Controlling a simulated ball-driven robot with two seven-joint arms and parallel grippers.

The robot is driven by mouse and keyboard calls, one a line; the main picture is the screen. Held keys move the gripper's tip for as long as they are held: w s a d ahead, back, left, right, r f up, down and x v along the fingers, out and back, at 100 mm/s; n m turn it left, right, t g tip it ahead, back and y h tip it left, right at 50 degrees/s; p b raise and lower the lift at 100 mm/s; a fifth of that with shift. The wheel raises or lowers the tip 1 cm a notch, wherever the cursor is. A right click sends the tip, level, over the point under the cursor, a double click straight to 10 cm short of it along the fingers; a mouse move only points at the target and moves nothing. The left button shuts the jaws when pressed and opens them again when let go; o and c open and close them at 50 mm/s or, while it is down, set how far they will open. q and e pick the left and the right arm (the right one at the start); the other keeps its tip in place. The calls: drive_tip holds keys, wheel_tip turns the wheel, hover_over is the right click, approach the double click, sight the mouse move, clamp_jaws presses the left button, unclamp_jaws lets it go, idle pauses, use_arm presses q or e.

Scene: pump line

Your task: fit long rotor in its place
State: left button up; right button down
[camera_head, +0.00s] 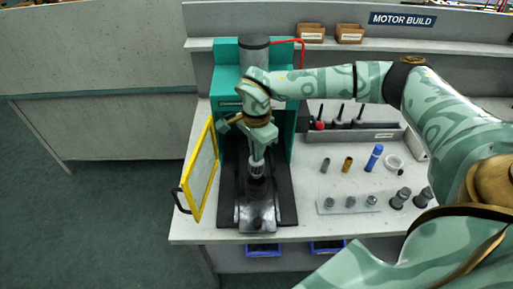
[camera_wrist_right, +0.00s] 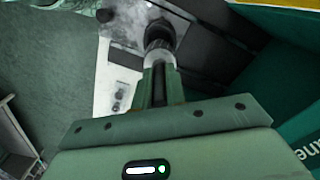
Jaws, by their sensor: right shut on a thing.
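My right gripper (camera_head: 257,160) points down inside the green press station and is shut on the long rotor (camera_head: 257,171). The rotor is a silver and dark ribbed cylinder, held upright over the black bed. In the right wrist view my gripper's fingers (camera_wrist_right: 160,84) close around the rotor's silver part (camera_wrist_right: 158,58), with a dark end (camera_wrist_right: 159,35) beyond. A grey metal housing (camera_head: 257,214) lies on the bed just in front of the rotor. Whether the rotor's lower end touches or enters anything is hidden. My left gripper is out of view.
The green press (camera_head: 225,75) stands behind, and a yellow-framed guard door (camera_head: 201,172) is swung open at left.

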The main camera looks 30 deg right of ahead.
sight(256, 163)
drive_tip(key=shift+f, duration=0.55)
idle(0.9)
drive_tip(key=shift+f+b, duration=0.65)
drive_tip(key=shift+f, duration=0.8)
idle(1.3)
drive_tip(key=shift+f+b, duration=0.3)
drive_tip(key=shift+f, duration=0.5)
drive_tip(key=c, duration=1.1)
unclamp_jaws()
